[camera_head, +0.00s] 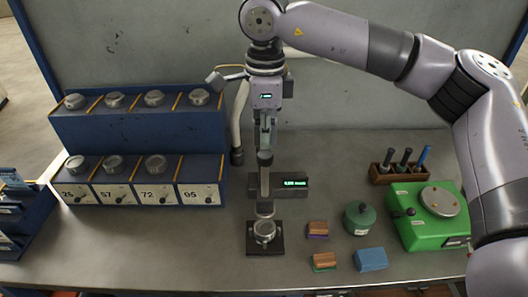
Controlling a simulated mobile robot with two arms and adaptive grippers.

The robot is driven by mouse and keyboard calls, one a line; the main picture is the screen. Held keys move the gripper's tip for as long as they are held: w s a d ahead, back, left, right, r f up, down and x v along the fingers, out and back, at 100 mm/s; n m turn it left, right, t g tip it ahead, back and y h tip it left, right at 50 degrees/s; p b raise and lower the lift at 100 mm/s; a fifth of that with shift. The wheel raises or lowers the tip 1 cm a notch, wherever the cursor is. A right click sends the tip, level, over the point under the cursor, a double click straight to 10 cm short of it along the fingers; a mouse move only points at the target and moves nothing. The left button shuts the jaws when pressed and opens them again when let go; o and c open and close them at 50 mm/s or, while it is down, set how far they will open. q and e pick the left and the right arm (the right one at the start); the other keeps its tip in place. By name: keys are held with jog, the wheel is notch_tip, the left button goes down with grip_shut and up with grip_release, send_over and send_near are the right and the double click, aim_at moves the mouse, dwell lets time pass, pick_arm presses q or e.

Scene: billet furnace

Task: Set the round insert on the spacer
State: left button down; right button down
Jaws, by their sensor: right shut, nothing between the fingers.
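Several round metal inserts sit on the two-step blue rack at the left, such as one (155,164) on the lower step and one (199,97) on the upper step. A round metal piece (264,229) lies on a small black square base in the middle of the bench; I cannot tell whether it is the spacer alone or has an insert on it. My right gripper (265,155) points down above and behind this base, shut and empty. A slim upright metal part (264,186) shows just below its fingertips. My left gripper is out of view.
A dark gauge with a green display (293,183) stands behind the base. To the right are small wood-backed blocks (317,229), a green round pot (359,217), a blue block (371,259), a green device (431,214) and a wooden tool holder (396,174). Bare bench lies in front.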

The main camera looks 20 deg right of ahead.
aim_at(265, 170)
dwell(0.6)
jog(key=shift+f+b, duration=3.65)
jog(key=shift+f, duration=1)
jog(key=shift+r, duration=0.15)
jog(key=shift+r+p, duration=2.2)
jog(key=shift+r, duration=1.25)
jog(key=shift+f, duration=0.1)
